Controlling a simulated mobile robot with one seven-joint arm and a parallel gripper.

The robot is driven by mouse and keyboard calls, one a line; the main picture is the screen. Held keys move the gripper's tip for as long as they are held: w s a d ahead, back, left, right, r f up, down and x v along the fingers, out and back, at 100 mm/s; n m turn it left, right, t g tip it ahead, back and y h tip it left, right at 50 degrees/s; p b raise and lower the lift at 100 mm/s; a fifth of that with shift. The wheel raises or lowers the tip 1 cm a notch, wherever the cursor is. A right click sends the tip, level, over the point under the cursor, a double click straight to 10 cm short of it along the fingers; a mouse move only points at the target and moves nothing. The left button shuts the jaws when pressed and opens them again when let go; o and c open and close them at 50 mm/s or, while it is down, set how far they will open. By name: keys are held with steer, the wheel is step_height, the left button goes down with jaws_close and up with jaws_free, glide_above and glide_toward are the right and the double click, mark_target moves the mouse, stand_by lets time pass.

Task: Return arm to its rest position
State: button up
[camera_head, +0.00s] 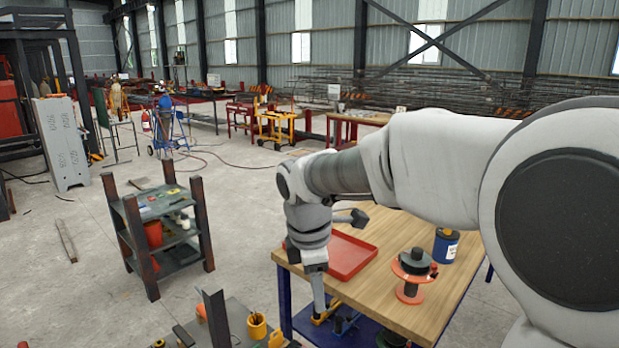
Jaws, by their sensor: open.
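My arm reaches in from the right side of the head view and bends down at the wrist. My gripper (319,294) points downward beside the front left edge of the wooden workbench (400,311). It is seen nearly side-on, and nothing shows held in it. A yellow tool (327,314) appears just behind the fingertips, by the bench's blue lower part; I cannot tell whether they touch it.
A red tray (350,259), an orange-and-black spool (412,271) and a blue can (446,246) stand on the workbench. A dark shelf rack (166,204) stands to the left. Another low rack with an orange cup (257,327) is at the bottom. Concrete floor lies open between them.

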steer(key=s+d+r+m+t, duration=0.1)
steer(key=s+d+m+t, duration=0.1)
steer(key=s+d+m, duration=0.4)
steer(key=s+d+r+m+t+y, duration=0.1)
steer(key=s+d+m, duration=0.5)
steer(key=s+m, duration=0.7)
steer(key=shift+s+d+r+m+t, duration=0.3)
steer(key=shift+s+d+r+t, duration=0.15)
steer(key=shift+r, duration=0.2)
steer(key=shift+a, duration=0.2)
